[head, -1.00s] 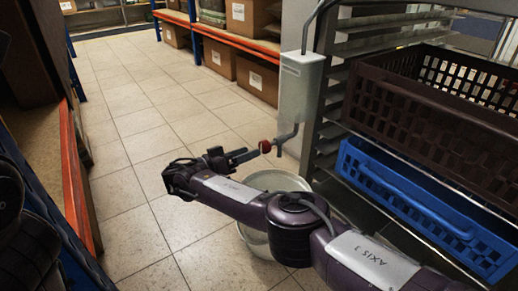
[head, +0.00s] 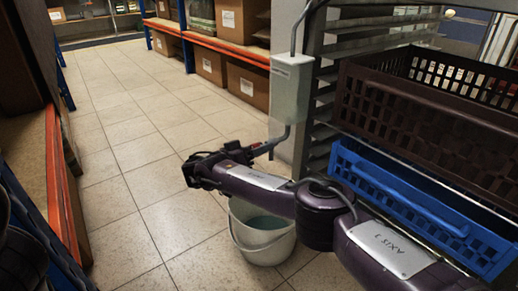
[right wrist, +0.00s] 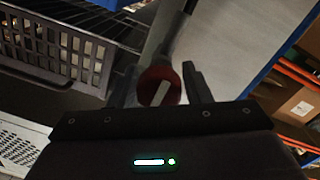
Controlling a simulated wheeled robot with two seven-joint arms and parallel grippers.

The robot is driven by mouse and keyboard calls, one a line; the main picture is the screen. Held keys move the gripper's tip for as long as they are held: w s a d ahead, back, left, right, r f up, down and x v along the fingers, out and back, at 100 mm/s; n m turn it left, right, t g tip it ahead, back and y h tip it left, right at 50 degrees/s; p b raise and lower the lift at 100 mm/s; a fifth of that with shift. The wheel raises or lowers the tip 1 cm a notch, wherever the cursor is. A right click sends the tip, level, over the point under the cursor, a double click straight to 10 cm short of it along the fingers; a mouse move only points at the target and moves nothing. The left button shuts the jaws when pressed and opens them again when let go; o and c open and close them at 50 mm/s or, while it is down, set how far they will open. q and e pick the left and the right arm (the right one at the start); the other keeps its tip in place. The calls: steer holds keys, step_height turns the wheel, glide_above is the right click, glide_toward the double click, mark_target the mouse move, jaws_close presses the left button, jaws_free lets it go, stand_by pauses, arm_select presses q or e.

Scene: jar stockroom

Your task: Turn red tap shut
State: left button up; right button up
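The red tap knob (right wrist: 160,86), with a pale stripe across its face, sits between the two fingers of my right gripper (right wrist: 161,84) in the right wrist view. The fingers stand apart on either side of it, very close; firm contact is not clear. In the head view my right gripper (head: 258,150) reaches the tap's spout below a pale wall-mounted tank (head: 291,88) and mostly hides the knob. A white bucket (head: 262,243) with bluish liquid stands on the floor below. My left gripper is not in view.
A rack at the right holds a dark brown crate (head: 430,115) above a blue crate (head: 415,205), close to my right arm. Shelves with cardboard boxes (head: 254,83) stand behind. An orange-edged shelf (head: 53,190) is at left. The tiled aisle between is clear.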

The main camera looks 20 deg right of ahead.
steer(key=c, duration=0.6)
steer(key=shift+c, duration=0.2)
steer(key=shift+m, duration=0.3)
steer(key=m+p, duration=0.1)
steer(key=m, duration=0.2)
steer(key=shift+m, duration=0.3)
steer(key=m+p, duration=0.1)
steer(key=m, duration=0.4)
steer(key=shift+s, duration=0.1)
steer(key=m, duration=0.4)
steer(key=shift+f+m+y, duration=0.1)
steer(key=shift+m+y, duration=0.2)
steer(key=shift+y, duration=0.1)
steer(key=shift+m+t+b, duration=0.35)
steer(key=shift+m+t, duration=0.05)
steer(key=shift+m, duration=1.4)
